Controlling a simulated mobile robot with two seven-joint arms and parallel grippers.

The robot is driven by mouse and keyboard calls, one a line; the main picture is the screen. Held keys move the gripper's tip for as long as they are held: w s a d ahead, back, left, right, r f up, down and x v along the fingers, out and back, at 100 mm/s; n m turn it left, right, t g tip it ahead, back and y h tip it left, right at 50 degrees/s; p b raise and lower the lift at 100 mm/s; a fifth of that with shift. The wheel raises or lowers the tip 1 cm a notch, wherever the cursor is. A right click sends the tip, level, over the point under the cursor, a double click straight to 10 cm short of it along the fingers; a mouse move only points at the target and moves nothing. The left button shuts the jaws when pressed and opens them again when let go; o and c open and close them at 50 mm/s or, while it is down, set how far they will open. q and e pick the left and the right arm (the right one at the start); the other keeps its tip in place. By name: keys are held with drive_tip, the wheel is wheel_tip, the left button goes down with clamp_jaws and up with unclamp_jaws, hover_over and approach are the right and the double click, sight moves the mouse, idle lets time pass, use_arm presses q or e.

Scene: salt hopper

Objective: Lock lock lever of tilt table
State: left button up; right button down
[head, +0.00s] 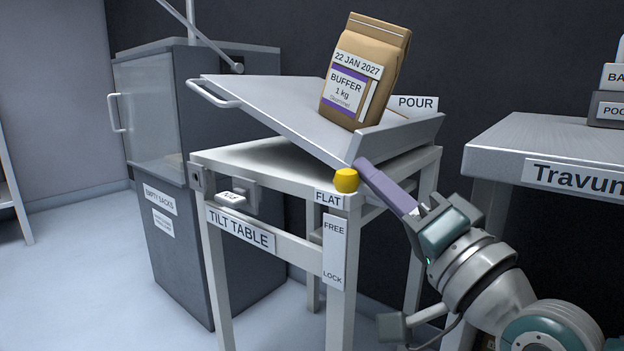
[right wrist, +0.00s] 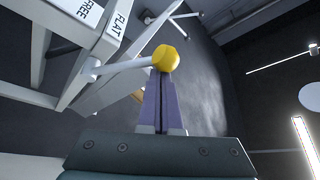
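The tilt table (head: 240,158) stands in the middle of the head view, its top plate (head: 270,103) tilted. Its lock lever ends in a yellow knob (head: 346,180), near the FLAT label and above the FREE end of the FREE/LOCK plate (head: 334,250). In the right wrist view the lever's pale rod (right wrist: 120,67) runs to the yellow knob (right wrist: 166,58). My right gripper (head: 368,172) has its purple fingers together, tips at the knob; the fingers (right wrist: 164,80) do not enclose it. I cannot tell whether they touch it. My left gripper is out of view.
A brown BUFFER sack (head: 362,75) stands on the tilted plate near the POUR label (head: 415,104). A grey cabinet (head: 165,215) stands behind at left. A Travun-labelled table (head: 550,140) is at right.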

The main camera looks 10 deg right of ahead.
wheel_tip(320, 180, down, 9)
drive_tip(key=a+n+y+b, duration=0.1)
drive_tip(key=n+y+b, duration=0.3)
drive_tip(key=n+b, duration=0.3)
drive_tip(key=shift+s+a+r+b, duration=0.2)
drive_tip(key=shift+s+b, duration=0.25)
drive_tip(key=shift+b, duration=1.15)
drive_tip(key=shift+d, duration=0.1)
drive_tip(key=p+v, duration=0.2)
drive_tip(key=v, duration=0.8)
drive_tip(key=shift+w, duration=0.1)
